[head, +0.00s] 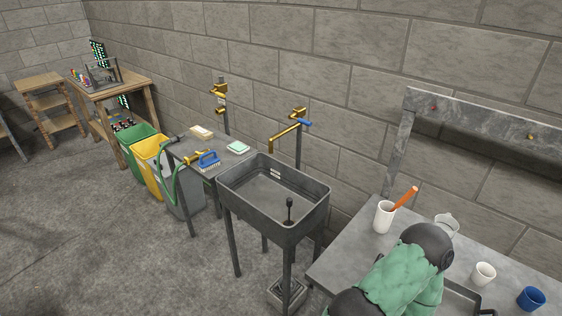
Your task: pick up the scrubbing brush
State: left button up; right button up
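The scrubbing brush (209,158), with a blue handle and pale bristles, sits on a small grey side table (214,171) left of the sink. It lies near the table's front edge, between a tan block (201,132) and a pale green sponge-like block (238,147). Nothing touches the brush from above. Part of my own arm in a green cover shows at the lower right, far from the brush. Neither of my grippers is in view.
A dark sink (272,187) on legs stands right of the side table. A brass tap (284,137) hangs over it. A green hose (178,165) and bins, one yellow (148,152), stand at the left. A grey bench (345,250) holds cups. Floor in front is clear.

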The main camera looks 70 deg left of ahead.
aim_at(206, 164)
jog(key=u, duration=3.1)
